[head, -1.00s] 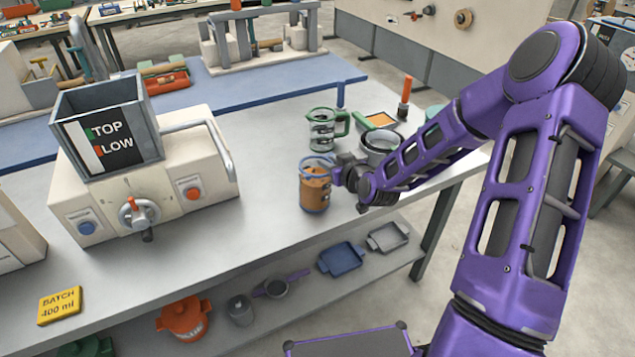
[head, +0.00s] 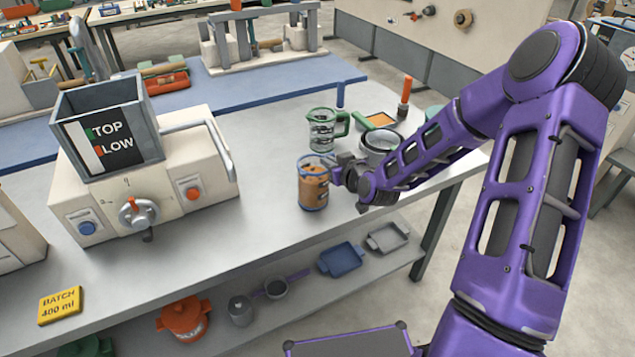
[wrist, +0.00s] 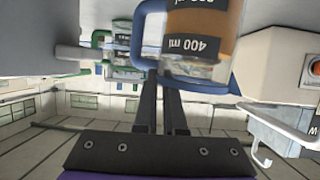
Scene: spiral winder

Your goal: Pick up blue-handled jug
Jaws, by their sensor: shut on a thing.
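The blue-handled jug (head: 313,190) is clear, with a blue rim and base, and holds an orange-brown filling. In the head view it looks upright at the table's front right, and I cannot tell whether its base touches the top. My gripper (head: 337,175) comes from the right and is shut on the blue handle. In the wrist view the jug (wrist: 205,30) appears upside down, with a 400 ml mark near the filling's edge. The fingers (wrist: 162,88) meet at the handle (wrist: 144,35), and their tips are partly hidden.
A green-handled jug (head: 322,132) stands behind it. A grey pot (head: 378,143) and an orange-filled tray (head: 380,121) are near my arm. A hopper machine (head: 150,180) with a knob stands at left. The table between machine and jug is clear.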

